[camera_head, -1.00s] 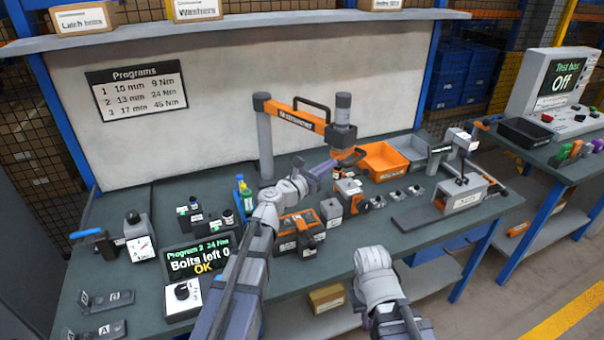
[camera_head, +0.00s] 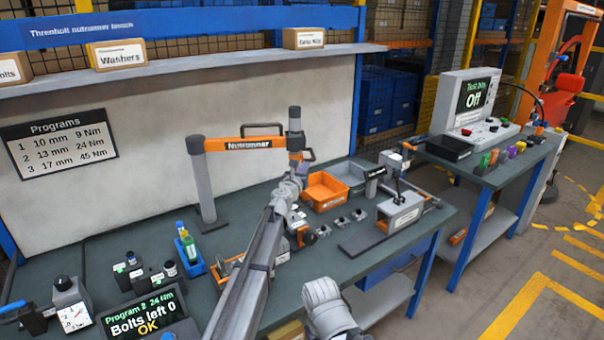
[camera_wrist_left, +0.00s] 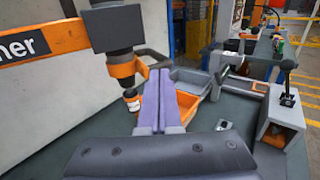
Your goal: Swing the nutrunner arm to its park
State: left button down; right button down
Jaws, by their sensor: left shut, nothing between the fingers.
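The nutrunner arm's orange beam (camera_head: 222,145) runs from its grey post (camera_head: 203,185) rightward along the back panel. The dark tool head (camera_head: 295,143) hangs at its outer end. In the left wrist view the dark tool (camera_wrist_left: 117,30) with its orange grip fills the upper left, with part of the beam (camera_wrist_left: 45,40). My left gripper (camera_head: 301,168) is just below the tool head. In the left wrist view its purple fingers (camera_wrist_left: 160,80) are shut together with nothing between them, right beside the orange grip; contact is unclear. My right gripper is out of view.
An orange bin (camera_head: 325,192) and a grey bin (camera_head: 350,173) stand right of the tool. A grey fixture (camera_head: 400,210) stands further right. The program display (camera_head: 146,322) reads "Bolts left 0 OK".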

pick_arm(q)
jog(key=shift+w, duration=0.3)
jog(key=shift+s, duration=0.1)
jog(key=s+d, duration=0.1)
jog(key=s, duration=1.2)
jog(key=shift+s+d, duration=0.25)
jog(key=shift+s, duration=0.15)
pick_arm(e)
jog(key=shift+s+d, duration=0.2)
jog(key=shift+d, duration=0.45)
